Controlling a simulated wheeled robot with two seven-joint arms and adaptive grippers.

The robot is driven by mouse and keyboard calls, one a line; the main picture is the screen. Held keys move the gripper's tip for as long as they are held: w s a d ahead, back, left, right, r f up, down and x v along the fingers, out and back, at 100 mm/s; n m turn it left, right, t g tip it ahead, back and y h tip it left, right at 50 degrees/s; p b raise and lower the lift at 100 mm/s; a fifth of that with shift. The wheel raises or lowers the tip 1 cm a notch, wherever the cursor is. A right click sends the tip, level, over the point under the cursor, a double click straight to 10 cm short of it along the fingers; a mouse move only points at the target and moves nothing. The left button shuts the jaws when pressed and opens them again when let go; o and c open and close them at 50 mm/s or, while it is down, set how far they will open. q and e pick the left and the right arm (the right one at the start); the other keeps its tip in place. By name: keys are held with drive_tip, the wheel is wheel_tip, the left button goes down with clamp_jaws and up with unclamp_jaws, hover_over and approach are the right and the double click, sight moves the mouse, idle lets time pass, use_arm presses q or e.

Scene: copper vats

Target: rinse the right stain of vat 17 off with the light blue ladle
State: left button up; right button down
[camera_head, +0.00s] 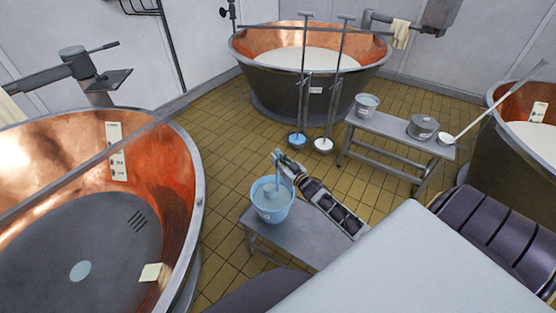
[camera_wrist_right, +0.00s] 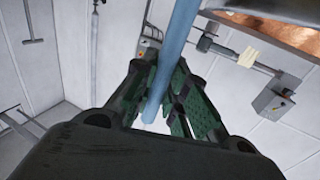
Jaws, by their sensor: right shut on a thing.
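My right gripper (camera_head: 279,160) is shut on the upright handle of the light blue ladle (camera_head: 277,180). The handle also shows between the fingers in the right wrist view (camera_wrist_right: 170,65). The ladle's lower end is at the mouth of a light blue bucket (camera_head: 272,212) on a low grey bench. The open copper vat (camera_head: 190,180) at the left has pale plates (camera_head: 117,150) on its inner wall, and a pale blue round spot (camera_head: 80,270) and a cream patch (camera_head: 150,272) lower down. I cannot read a vat number or tell which mark is the right stain. My left gripper is out of view.
The low bench (camera_head: 290,235) stands right of the left vat. A second bench (camera_head: 400,138) holds a bucket (camera_head: 367,105), a grey pot (camera_head: 422,127) and a long-handled white ladle (camera_head: 446,138). Two long-handled tools lean on the back vat (camera_head: 270,90). Tiled floor lies between.

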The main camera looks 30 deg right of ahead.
sight(278, 152)
drive_tip(key=shift+r+p, duration=1.6)
drive_tip(key=shift+r, duration=3.2)
drive_tip(key=shift+w+r, duration=0.1)
